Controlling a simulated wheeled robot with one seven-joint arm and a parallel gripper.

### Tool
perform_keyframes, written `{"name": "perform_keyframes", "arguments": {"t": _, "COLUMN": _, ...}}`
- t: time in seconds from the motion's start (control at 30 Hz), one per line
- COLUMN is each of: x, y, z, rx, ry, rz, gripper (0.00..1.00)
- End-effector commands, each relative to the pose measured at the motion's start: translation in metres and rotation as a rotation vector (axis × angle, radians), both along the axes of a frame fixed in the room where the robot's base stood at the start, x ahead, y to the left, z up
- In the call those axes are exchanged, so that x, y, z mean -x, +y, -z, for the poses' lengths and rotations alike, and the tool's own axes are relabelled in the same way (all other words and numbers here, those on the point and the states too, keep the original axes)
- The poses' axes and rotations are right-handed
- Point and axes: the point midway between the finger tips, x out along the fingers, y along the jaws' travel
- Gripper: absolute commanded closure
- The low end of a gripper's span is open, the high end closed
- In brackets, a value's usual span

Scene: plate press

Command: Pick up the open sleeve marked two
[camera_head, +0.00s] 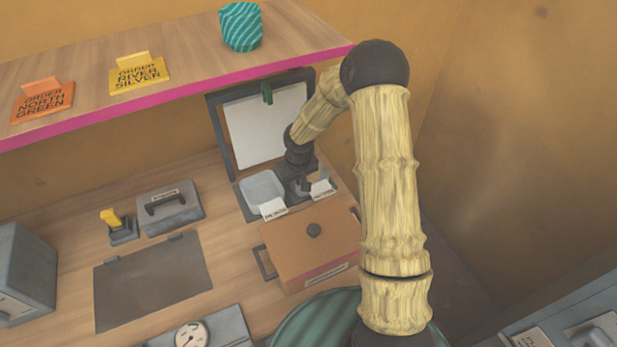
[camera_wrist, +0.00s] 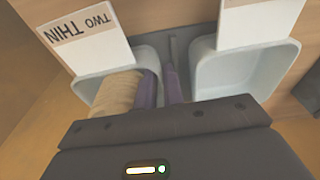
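My gripper (camera_wrist: 161,88) points down at two pale open bins in the wrist view. The card reading "TWO THIN" (camera_wrist: 85,38) stands at the left bin (camera_wrist: 93,84). A beige rounded thing, perhaps the sleeve marked two (camera_wrist: 116,91), lies in that bin, partly hidden by my gripper's body; no mark shows on it. My two purple fingers are close together, just right of it and near the bin's inner wall. Whether they grip anything cannot be told. In the head view my gripper (camera_head: 304,186) is down at the bins, its fingertips small and unclear.
The other bin (camera_wrist: 243,75) looks empty; it also shows in the head view (camera_head: 262,189). A brown lidded box (camera_head: 300,250) stands close in front. An upright white board (camera_head: 262,125) stands behind, under the pink-edged shelf (camera_head: 190,90). A grey handled box (camera_head: 170,208) sits left.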

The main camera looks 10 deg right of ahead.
Motion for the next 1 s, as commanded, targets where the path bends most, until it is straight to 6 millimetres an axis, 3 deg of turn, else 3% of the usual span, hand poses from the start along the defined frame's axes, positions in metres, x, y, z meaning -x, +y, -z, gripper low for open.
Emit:
{"name": "perform_keyframes", "arguments": {"t": 0.57, "x": -0.0009, "y": 0.0006, "z": 0.0043, "rx": 0.0, "ry": -0.002, "rz": 0.0, "gripper": 0.91}}
{"name": "perform_keyframes", "arguments": {"t": 0.63, "x": -0.0009, "y": 0.0005, "z": 0.0042, "rx": 0.0, "ry": -0.002, "rz": 0.0, "gripper": 1.0}}
{"name": "perform_keyframes", "arguments": {"t": 1.0, "x": -0.0013, "y": 0.0002, "z": 0.0028, "rx": -0.001, "ry": -0.003, "rz": 0.001, "gripper": 1.0}}
